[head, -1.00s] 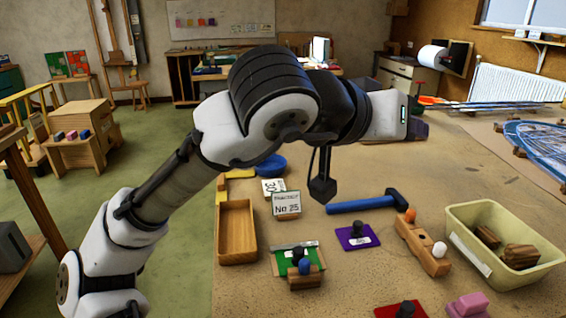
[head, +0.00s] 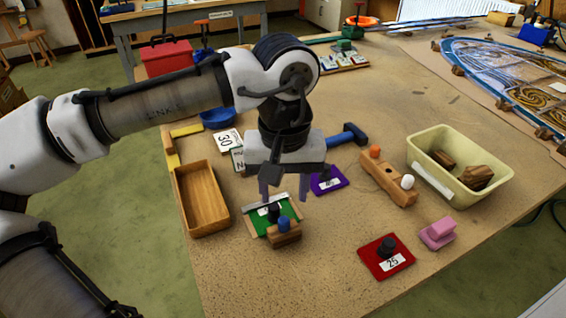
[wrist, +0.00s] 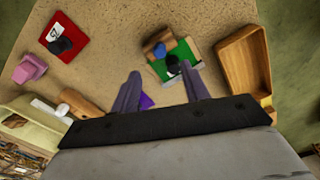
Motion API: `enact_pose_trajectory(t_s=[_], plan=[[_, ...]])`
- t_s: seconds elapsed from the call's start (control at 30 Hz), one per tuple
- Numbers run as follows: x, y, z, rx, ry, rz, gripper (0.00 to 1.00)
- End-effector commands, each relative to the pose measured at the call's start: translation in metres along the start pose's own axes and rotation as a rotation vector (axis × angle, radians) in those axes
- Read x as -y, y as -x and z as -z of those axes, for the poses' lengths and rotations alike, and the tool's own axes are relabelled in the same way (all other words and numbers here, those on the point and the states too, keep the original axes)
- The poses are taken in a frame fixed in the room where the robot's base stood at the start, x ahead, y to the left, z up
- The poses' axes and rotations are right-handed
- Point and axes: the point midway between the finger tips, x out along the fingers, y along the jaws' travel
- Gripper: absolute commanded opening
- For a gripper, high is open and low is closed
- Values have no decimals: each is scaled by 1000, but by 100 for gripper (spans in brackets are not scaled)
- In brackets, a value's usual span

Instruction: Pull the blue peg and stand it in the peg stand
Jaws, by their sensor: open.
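The blue peg (head: 284,224) stands upright in a small wooden block (head: 285,238) at the front edge of a green panel (head: 259,226) with a dark knob. The blue peg also shows in the wrist view (wrist: 159,48). The wooden peg stand (head: 377,184) is to the right and holds an orange peg (head: 375,151) and a white peg (head: 407,181), with a gap between them. My gripper (head: 284,194) points down, open and empty, above and behind the green panel. In the wrist view its fingers (wrist: 160,74) are apart, with the blue peg beyond their tips.
A wooden tray (head: 183,202) lies left of the panel. A purple plate (head: 330,185) and a blue hammer (head: 343,138) lie behind and right. A red plate (head: 373,261), a pink block (head: 438,232) and a cream bin (head: 456,190) are at the right. The table front is clear.

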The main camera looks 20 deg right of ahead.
Motion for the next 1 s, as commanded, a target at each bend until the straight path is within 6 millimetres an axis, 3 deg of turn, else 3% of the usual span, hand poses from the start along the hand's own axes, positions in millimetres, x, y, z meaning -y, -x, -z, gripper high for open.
enact_pose_trajectory(t_s=[0.2,0.4,0.83,1.0], plan=[[0,-42,0,0,-1,1,46],[0,-67,0,0,-1,0,46],[0,-76,0,-2,-2,-1,46],[0,-76,0,-2,-2,-1,23]])
